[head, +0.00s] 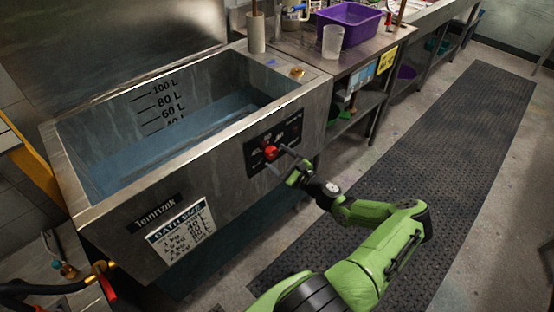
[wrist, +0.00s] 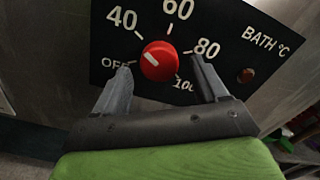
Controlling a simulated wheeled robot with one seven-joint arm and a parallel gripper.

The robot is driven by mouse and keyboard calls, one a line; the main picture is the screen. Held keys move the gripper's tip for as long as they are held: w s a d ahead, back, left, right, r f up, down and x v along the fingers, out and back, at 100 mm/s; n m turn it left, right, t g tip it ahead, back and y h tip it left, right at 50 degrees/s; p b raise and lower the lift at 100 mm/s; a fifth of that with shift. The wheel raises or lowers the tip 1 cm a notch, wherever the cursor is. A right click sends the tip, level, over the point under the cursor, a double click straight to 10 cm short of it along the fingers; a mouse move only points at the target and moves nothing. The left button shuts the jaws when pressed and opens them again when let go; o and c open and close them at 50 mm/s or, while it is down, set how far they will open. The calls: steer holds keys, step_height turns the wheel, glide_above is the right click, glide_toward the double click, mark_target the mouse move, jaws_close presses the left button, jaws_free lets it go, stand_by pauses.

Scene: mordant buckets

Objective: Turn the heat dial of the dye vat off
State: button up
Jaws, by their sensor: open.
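The dye vat (head: 215,190) is a steel tank holding blue liquid, with a black dial panel (head: 262,137) on its front. The red heat dial (head: 270,152) sits low on this panel. In the wrist view, the dial (wrist: 160,61) has a white mark pointing left and slightly up, between OFF and 40. My gripper (head: 282,162) is open in front of the panel. In the wrist view its fingertips (wrist: 160,72) stand left and right of the dial, with gaps on both sides.
A small amber lamp (wrist: 245,75) is right of the dial. A steel bench (head: 350,58) with a purple tub (head: 347,24) stands beyond the vat. A black floor mat (head: 420,150) runs along the right and is clear. A yellow post (head: 30,160) is at left.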

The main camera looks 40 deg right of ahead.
steer(key=shift+w, duration=0.6)
steer(key=c, duration=1.1)
steer(key=shift+o, duration=0.2)
steer(key=shift+n, duration=0.4)
steer(key=n+b, duration=0.1)
steer(key=n, duration=0.4)
steer(key=shift+n, duration=0.3)
steer(key=n+b, duration=0.1)
steer(key=n, duration=0.4)
steer(key=shift+r+n+b, duration=0.1)
steer(key=shift+n+b, duration=0.2)
steer(key=shift+b, duration=0.05)
